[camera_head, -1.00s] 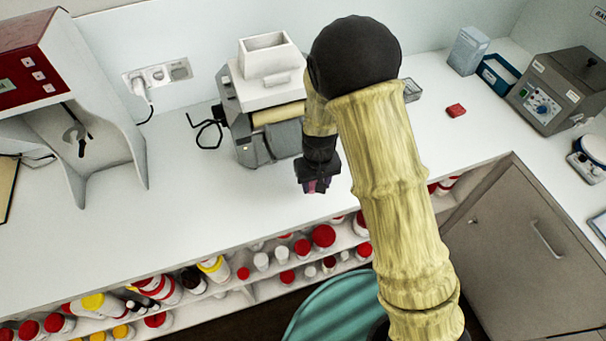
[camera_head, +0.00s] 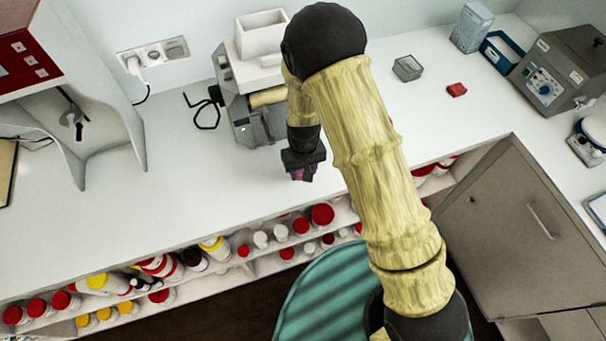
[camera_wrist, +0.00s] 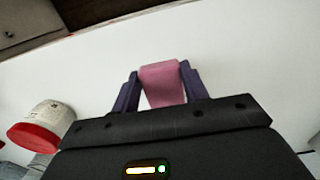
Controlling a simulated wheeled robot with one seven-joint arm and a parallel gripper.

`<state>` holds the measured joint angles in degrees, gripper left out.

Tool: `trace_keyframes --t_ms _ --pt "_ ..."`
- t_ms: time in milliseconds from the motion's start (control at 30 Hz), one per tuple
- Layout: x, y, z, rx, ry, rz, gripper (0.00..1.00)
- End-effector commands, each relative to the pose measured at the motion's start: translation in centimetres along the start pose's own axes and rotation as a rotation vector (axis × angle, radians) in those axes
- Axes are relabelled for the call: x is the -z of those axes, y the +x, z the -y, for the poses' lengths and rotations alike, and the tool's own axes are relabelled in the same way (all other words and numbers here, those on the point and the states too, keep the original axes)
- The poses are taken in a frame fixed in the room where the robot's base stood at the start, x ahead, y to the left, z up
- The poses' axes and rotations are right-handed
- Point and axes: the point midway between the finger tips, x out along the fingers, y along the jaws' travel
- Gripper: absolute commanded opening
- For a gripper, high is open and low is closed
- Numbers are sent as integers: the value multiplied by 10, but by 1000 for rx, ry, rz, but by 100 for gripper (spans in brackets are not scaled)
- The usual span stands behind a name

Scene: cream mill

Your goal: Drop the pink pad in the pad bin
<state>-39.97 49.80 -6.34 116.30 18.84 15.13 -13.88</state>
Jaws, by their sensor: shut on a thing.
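My gripper (camera_head: 303,172) is shut on the pink pad (camera_wrist: 162,85). In the wrist view the pad stands between the two dark purple fingers, its upper part showing above them. In the head view the gripper hangs over the front part of the white counter, in front of the grey mill, and only a little of the pad shows. No bin carries a readable label. A blue open-topped bin (camera_head: 486,50) stands at the back right of the counter. A small grey clear-walled tray (camera_head: 407,72) stands left of it. I cannot tell which is the pad bin.
The grey mill with a white hopper (camera_head: 262,36) stands behind my gripper. A small red block (camera_head: 456,90) lies on the right counter, near a white-blue carton (camera_head: 471,27) and a grey machine (camera_head: 550,75). Red-capped jars (camera_head: 322,214) fill the shelf below the front edge.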

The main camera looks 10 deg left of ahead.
Motion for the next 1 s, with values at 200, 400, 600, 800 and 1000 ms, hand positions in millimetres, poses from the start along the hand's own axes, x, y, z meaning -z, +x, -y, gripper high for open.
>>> trace_keyframes --t_ms 200,400,600,800,1000 --pt "1 4 0 0 0 -3 23" --pt "1 6 0 0 -1 -1 23" --pt "0 27 0 0 0 2 23" --pt "1 45 1 1 -3 -1 23" --pt "1 46 0 1 -1 -3 23"
